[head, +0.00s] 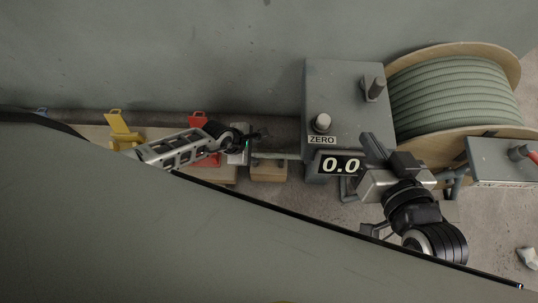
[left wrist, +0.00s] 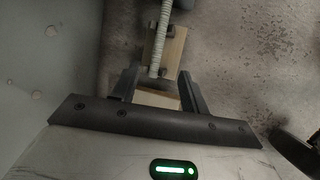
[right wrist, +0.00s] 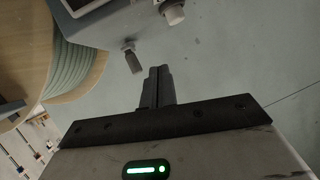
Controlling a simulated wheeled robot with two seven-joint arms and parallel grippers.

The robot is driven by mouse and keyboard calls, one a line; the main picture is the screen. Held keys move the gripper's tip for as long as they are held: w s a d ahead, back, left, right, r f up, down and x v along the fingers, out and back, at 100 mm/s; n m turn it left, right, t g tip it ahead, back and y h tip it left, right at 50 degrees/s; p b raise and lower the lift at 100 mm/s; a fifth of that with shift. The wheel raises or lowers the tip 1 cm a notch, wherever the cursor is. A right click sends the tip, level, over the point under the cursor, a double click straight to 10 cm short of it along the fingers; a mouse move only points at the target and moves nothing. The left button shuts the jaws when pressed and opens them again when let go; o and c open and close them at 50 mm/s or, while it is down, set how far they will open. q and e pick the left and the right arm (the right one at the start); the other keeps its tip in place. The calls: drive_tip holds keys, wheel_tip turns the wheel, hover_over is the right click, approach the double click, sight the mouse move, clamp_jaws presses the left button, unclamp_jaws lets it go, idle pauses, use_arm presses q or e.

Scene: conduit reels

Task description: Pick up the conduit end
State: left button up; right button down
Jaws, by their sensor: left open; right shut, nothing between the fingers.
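The conduit is a thin ribbed pale green-grey tube (head: 278,155) running left from the grey counter box. In the left wrist view the conduit (left wrist: 160,40) comes down from the top over a wooden block (left wrist: 172,52), and its end lies near the line between my fingertips. My left gripper (left wrist: 158,82) is open, with one finger on each side of the conduit end; I cannot tell the height gap. In the head view my left gripper (head: 262,135) is at the conduit's left end. My right gripper (head: 371,142) is shut and empty in front of the counter box; its closed fingers (right wrist: 157,84) show in the right wrist view.
The counter box (head: 345,100) has knobs and a display reading 0.0. A large reel (head: 450,92) of green conduit stands behind right, with a grey box with a red handle (head: 500,160) before it. Yellow (head: 121,128) and red (head: 197,122) tools stand left. A dark grey panel crosses the foreground.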

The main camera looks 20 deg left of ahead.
use_arm(q)
drive_tip(key=b, duration=0.4)
hover_over(272, 156)
drive_tip(key=s+a, duration=0.2)
wheel_tip(272, 156, down, 6)
drive_tip(key=f, duration=0.1)
drive_tip(key=b+x, duration=0.4)
drive_tip(key=shift+d+r, duration=0.1)
drive_tip(key=shift+w+d+f+b, duration=0.2)
drive_tip(key=shift+w+f+b, duration=0.1)
drive_tip(key=shift+f+b, duration=0.2)
use_arm(e)
drive_tip(key=r+t+y, duration=0.1)
drive_tip(key=w+a+r+t+y, duration=0.1)
drive_tip(key=r, duration=0.1)
drive_tip(key=r+m+t+y, duration=0.1)
drive_tip(key=r+t, duration=0.1)
drive_tip(key=shift+w+a+r+y, duration=0.15)
drive_tip(key=shift+w+a+y, duration=0.2)
drive_tip(key=shift+a+y, duration=0.05)
use_arm(q)
drive_tip(key=shift+f, duration=0.25)
use_arm(e)
drive_tip(key=shift+f, duration=0.25)
use_arm(q)
clamp_jaws()
